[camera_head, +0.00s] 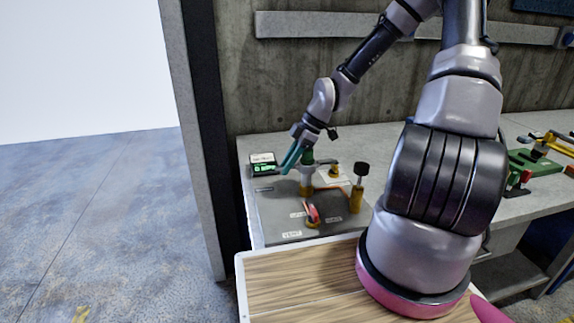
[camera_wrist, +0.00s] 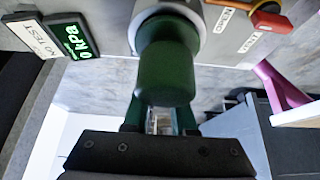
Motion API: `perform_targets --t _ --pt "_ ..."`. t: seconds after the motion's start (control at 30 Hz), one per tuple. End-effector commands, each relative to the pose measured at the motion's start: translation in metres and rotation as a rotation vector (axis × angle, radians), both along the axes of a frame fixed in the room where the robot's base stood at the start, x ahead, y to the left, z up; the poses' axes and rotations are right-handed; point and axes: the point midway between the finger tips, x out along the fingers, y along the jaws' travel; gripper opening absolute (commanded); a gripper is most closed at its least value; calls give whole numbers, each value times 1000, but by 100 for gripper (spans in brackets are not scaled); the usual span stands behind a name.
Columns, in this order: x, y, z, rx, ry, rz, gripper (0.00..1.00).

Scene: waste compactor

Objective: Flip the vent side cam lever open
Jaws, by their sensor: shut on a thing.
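The red cam lever (camera_head: 312,213) sits on an orange-yellow base on the grey panel, near the VENT label (camera_head: 292,234). It also shows at the upper right of the wrist view (camera_wrist: 272,21), apart from my gripper. My gripper (camera_head: 292,157) has teal fingers and is at the back left of the panel. It is shut on a green cylindrical knob (camera_wrist: 166,70), which stands on a grey round post (camera_head: 306,182). The knob hides much of the fingers in the wrist view (camera_wrist: 160,118).
A green-lit kPa display (camera_head: 262,168) stands left of the post. A yellow post with a black knob (camera_head: 359,169) stands right of the red lever. A wooden board (camera_head: 300,285) lies in front. A green fixture (camera_head: 535,162) is at the far right.

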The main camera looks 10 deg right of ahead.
Motion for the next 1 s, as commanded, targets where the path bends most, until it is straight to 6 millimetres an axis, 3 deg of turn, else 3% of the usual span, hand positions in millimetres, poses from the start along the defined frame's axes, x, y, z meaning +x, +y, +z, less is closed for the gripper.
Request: perform_targets --t 0.4,0.43,0.47,0.5,0.83,1.0 --pt "0 0 0 6 0 -1 0" --pt "0 0 0 6 0 -1 28" --pt "1 0 0 6 0 -1 40" --pt "0 0 0 5 0 -1 44" --pt "0 -1 2 5 0 -1 44" --pt "1 -12 17 5 -2 -6 44"
